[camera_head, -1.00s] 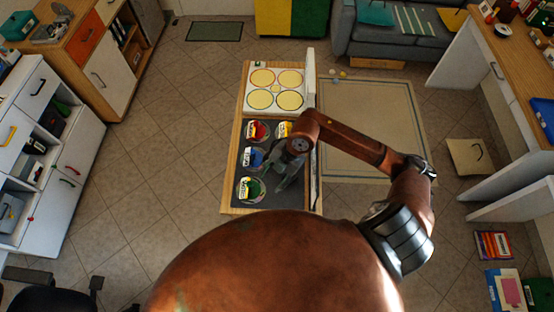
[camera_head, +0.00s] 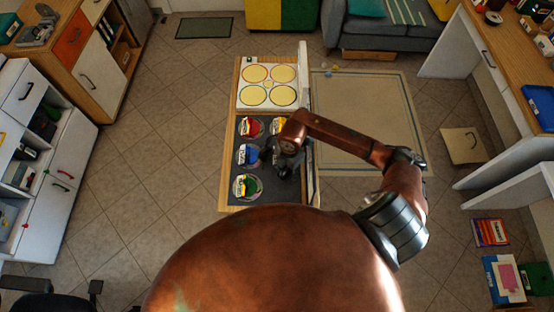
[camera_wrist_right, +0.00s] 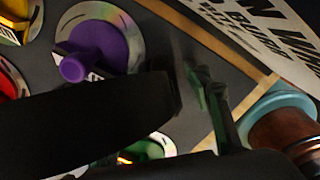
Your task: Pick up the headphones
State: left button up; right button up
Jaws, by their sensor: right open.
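I cannot make out any headphones in either view. My right gripper (camera_head: 287,168) is over the right side of the dark panel (camera_head: 263,193) that holds the coloured discs, and it looks empty. In the right wrist view, its dark fingers (camera_wrist_right: 192,98) are apart, with a disc with a purple knob (camera_wrist_right: 98,48) just beyond them. That disc is hidden behind the gripper in the head view. My left gripper is in neither view.
Red (camera_head: 251,127), blue (camera_head: 247,155), yellow (camera_head: 277,126) and green (camera_head: 246,187) discs lie on the panel. A white board with yellow circles (camera_head: 268,84) adjoins it. White cabinets (camera_head: 48,150) stand left, a desk (camera_head: 500,60) right. Tiled floor left of the panel is clear.

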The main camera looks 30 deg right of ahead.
grip_shut()
dwell(0.6)
jog(key=shift+r, duration=0.1)
jog(key=shift+r, duration=0.45)
jog(key=shift+a+r, duration=0.2)
jog(key=shift+r, duration=1.05)
jog(key=s+a+r, duration=0.4)
jog(key=a+r, duration=0.5)
jog(key=a, duration=0.4)
jog(key=shift+r, duration=0.25)
